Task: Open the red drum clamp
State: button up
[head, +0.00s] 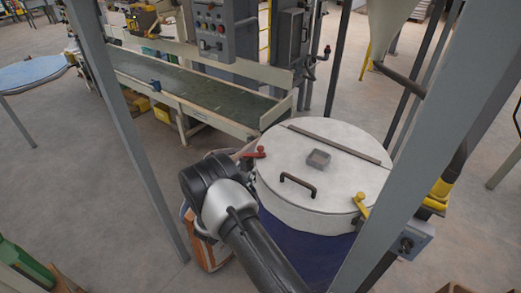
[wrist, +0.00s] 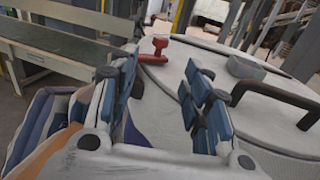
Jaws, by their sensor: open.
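The red drum clamp (head: 253,155) sits on the left rim of a round, pale drum lid (head: 335,190). In the wrist view the red clamp (wrist: 155,51) stands on the lid's edge, its knob pointing up. My gripper (wrist: 160,85) is open and empty, with its blue-padded fingers on either side of the view and the clamp beyond, seen between them. The clamp appears apart from both fingers. In the head view my arm reaches toward the drum's left side and its gripper is hidden behind the arm.
A black handle (head: 297,185) and a small square fitting (head: 318,158) are on the lid. A yellow clamp (head: 361,204) is at the lid's right rim. Grey frame posts (head: 118,110) stand around the drum. A conveyor (head: 190,92) lies behind.

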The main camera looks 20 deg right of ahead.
aim_at(259, 151)
jog(key=b+x, duration=0.2)
jog(key=x, duration=1.2)
jog(key=shift+w+d+b, duration=0.2)
jog(key=shift+d+b, duration=0.1)
jog(key=shift+d, duration=0.1)
jog(key=shift+c, duration=0.3)
grip_shut()
